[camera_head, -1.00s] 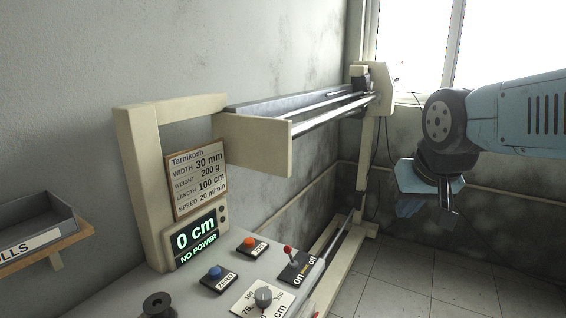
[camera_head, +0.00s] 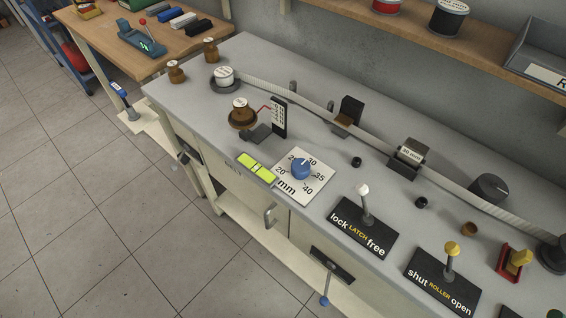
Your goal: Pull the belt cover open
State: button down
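The bench front carries a pale panel (camera_head: 240,185) with faint dark lettering that I cannot read fully; it may be the belt cover. A small metal handle (camera_head: 270,215) sticks out at its right part. The panel looks flush with the front, and I see no gap. On the bench top above it is a lever with a white knob (camera_head: 363,190) on a black plate (camera_head: 350,235) marked lock, LATCH, free. I cannot tell which side the lever leans to. My gripper is not in view now.
A black plate with a blue-knobbed lever (camera_head: 324,300) sits low on the front, right of the handle. A yellow-knobbed ROLLER lever (camera_head: 452,248) and a blue dial (camera_head: 301,168) stand on top. A pale lower shelf (camera_head: 250,235) juts out below. The tiled floor (camera_head: 150,240) at left is clear.

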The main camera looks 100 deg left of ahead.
aim_at(274, 212)
jog(key=u, duration=0.7)
jog(key=i, duration=0.15)
jog(key=u, duration=2.8)
jog(key=k, duration=0.9)
jog(key=u, duration=0.25)
jog(key=i, duration=0.9)
jog(key=z, duration=0.1)
